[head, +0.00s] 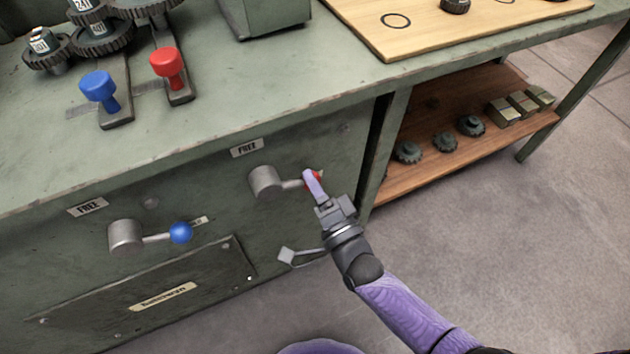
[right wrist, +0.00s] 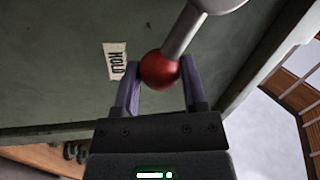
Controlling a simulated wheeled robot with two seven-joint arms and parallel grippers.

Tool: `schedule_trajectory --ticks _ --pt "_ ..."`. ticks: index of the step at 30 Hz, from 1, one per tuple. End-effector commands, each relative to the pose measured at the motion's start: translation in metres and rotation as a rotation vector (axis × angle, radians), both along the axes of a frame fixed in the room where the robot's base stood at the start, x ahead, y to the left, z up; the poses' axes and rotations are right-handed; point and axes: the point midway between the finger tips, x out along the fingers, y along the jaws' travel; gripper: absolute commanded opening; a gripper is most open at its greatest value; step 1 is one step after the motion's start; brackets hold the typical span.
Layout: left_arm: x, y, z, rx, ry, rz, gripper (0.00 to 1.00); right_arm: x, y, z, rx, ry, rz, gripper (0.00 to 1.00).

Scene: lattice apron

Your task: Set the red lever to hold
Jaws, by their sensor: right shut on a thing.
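The red lever has a grey hub (head: 266,182) on the front panel of the green bench. Its arm points right, roughly level, and ends in a red ball (right wrist: 159,70). My right gripper (head: 316,186) is shut on this ball, with one finger on each side in the right wrist view (right wrist: 160,90). A HOLD label (right wrist: 116,61) is on the panel close beside the ball in that view. A FREE label (head: 247,148) is above the hub. My left gripper is not in view.
A second lever with a blue ball (head: 180,232) is to the left, under another FREE label (head: 88,206). Red (head: 167,62) and blue (head: 98,86) knobs stand on the bench top. A wooden shelf (head: 440,165) with gears and blocks is at right. The floor in front is clear.

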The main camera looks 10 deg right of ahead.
Motion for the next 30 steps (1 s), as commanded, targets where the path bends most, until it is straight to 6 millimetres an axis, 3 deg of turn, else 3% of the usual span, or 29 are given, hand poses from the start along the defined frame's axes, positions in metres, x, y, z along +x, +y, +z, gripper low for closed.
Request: schedule_trajectory --ticks 15,16,20,30 --pt "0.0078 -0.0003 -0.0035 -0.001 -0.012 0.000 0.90 -0.0008 0.0008 -0.0029 0.017 0.010 0.000 0.00" --pt "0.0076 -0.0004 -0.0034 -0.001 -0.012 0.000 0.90 -0.0009 0.0008 -0.0029 0.017 0.010 0.000 0.59" --pt "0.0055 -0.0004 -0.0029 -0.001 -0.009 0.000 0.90 -0.0006 0.0008 -0.0024 0.017 0.008 0.001 0.86" --pt "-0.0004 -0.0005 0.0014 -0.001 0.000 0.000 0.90 -0.0062 -0.0014 -0.0018 0.015 0.005 0.000 0.89"
